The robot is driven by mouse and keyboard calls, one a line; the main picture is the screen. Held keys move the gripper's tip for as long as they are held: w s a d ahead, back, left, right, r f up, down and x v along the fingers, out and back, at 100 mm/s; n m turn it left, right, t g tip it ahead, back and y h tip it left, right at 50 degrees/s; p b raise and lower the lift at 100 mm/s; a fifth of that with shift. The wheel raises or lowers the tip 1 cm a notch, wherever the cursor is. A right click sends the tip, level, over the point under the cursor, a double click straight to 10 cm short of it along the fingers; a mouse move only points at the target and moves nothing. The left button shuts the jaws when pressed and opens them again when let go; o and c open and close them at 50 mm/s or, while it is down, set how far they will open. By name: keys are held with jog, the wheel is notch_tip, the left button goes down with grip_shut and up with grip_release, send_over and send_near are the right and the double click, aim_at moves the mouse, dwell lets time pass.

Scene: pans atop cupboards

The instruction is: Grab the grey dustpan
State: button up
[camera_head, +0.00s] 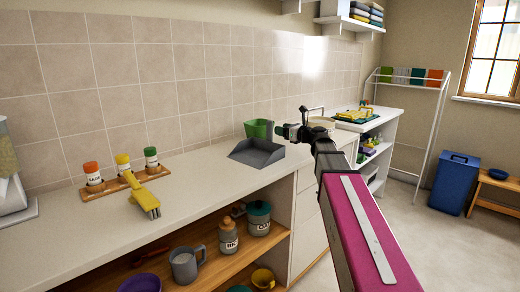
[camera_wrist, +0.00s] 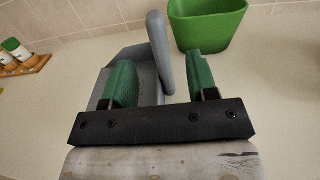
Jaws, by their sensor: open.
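The grey dustpan (camera_head: 257,153) lies on the pale countertop against the tiled wall, in front of a green container (camera_head: 259,129). In the wrist view, the dustpan (camera_wrist: 159,52) shows a long rounded grey part, which looks like its handle, between my two green fingers. My gripper (camera_wrist: 162,75) is open, with a gap visible between this part and the right finger. The left finger hides some of the pan body. In the head view, my gripper (camera_head: 287,131) is beside the dustpan's upper right.
The green container (camera_wrist: 208,24) stands just beyond the right finger. A yellow brush (camera_head: 145,197) and a wooden rack (camera_head: 118,187) of shakers lie to the left. Clear countertop lies around the dustpan's front.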

aim_at(267, 125)
jog(key=x, duration=0.9)
jog(key=shift+a+r, duration=0.15)
jog(key=shift+r, duration=0.05)
grip_shut()
